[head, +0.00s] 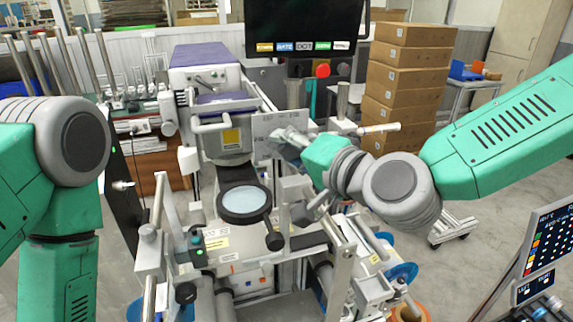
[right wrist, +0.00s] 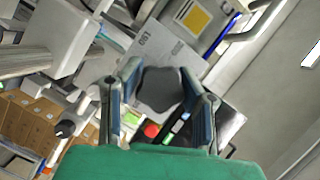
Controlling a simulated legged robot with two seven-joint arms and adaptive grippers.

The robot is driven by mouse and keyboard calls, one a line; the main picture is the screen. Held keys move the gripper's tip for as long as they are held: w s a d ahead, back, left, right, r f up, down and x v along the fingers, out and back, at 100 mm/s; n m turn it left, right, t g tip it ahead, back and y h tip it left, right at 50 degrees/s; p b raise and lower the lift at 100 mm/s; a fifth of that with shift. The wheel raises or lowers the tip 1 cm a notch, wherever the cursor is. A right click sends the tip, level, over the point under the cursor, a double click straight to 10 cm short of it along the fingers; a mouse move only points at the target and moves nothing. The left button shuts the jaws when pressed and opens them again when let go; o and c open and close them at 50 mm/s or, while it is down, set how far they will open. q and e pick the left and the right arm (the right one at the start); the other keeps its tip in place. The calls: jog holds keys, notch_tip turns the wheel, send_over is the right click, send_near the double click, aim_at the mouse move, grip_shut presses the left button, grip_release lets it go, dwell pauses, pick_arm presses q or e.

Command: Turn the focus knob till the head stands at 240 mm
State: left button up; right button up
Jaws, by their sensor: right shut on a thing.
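A dark grey lobed focus knob (right wrist: 158,90) sits between the two fingers of my right gripper (right wrist: 161,84) in the right wrist view. The fingers are shut on it, one on each side. In the head view my right gripper (head: 284,138) reaches in from the right, in front of a pale grey plate (head: 265,124), and covers the knob. The plate also shows behind the knob in the right wrist view (right wrist: 150,43); its marks are too small to read, so I cannot tell the head's height. My left gripper is out of view.
Below stands the machine's table with a round black-rimmed glass (head: 244,202) and metal posts. A dark monitor (head: 303,28) hangs above. Stacked cardboard boxes (head: 407,75) stand at the back right. A tilted screen (head: 541,255) is at the lower right.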

jog(key=shift+s+f+m+y+b, duration=0.15)
jog(key=shift+f+m+y+b, duration=0.15)
jog(key=shift+f+m+b, duration=0.45)
jog(key=shift+f, duration=0.1)
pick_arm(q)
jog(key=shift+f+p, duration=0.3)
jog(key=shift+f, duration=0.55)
pick_arm(e)
jog(key=shift+n, duration=0.25)
jog(key=o, duration=1.2)
jog(key=shift+c, duration=0.2)
jog(key=shift+o, duration=0.4)
jog(key=shift+d, duration=0.1)
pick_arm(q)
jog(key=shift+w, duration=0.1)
pick_arm(e)
jog(key=shift+r, duration=0.3)
